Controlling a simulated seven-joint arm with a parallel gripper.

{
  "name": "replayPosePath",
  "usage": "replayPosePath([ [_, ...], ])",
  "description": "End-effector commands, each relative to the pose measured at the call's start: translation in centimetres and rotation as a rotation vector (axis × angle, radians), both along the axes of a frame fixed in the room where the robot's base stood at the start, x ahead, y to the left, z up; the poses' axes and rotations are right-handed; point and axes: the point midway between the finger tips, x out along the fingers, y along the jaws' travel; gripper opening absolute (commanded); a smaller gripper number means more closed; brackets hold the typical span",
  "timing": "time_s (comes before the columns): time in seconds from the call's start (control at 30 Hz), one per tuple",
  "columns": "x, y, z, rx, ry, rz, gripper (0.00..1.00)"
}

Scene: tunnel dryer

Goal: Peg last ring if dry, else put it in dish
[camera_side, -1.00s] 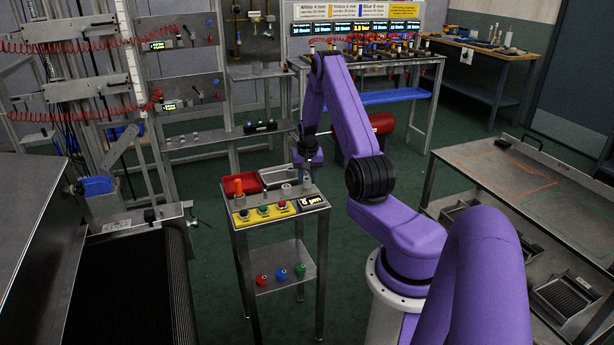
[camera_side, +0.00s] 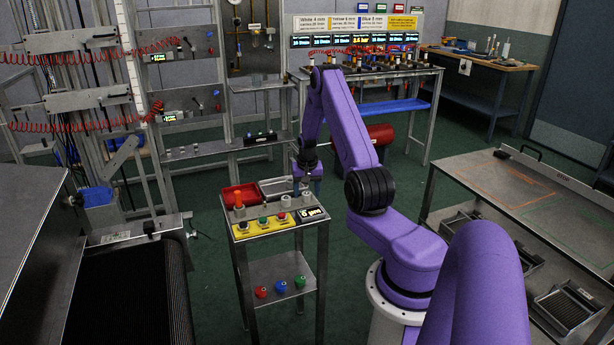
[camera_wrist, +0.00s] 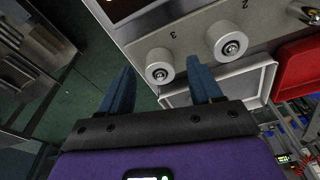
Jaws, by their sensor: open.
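My gripper (camera_wrist: 161,88) is open and empty, its two blue fingers apart beside the small stand (camera_wrist: 190,30). In the side view, it (camera_side: 306,184) hangs at the stand's back right. Two grey round pieces with metal centres, marked 3 (camera_wrist: 159,66) and 2 (camera_wrist: 228,41), sit on the stand; the first lies just beyond the fingertips. I cannot tell whether either is the last ring. A light grey dish (camera_wrist: 262,82) is beyond the right finger, and a red dish (camera_wrist: 300,70) is to its right.
The stand's front has a yellow button panel (camera_side: 262,226) and a small display (camera_side: 310,214), hard to read. Red, blue and green pieces (camera_side: 281,287) lie on its lower shelf. A dark conveyor (camera_side: 125,300) is at left, a metal table (camera_side: 530,185) at right.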

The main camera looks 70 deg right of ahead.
Motion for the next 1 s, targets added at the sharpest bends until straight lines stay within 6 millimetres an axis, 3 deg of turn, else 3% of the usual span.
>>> replayPosePath([
  [0.17,-0.1,0.3,2.3,-0.003,-0.003,0.000,0.64],
  [0.8,-1.0,1.9,14.4,-0.004,-0.003,0.000,0.64],
  [1.0,-1.2,2.2,16.4,-0.001,-0.002,0.000,0.64],
])
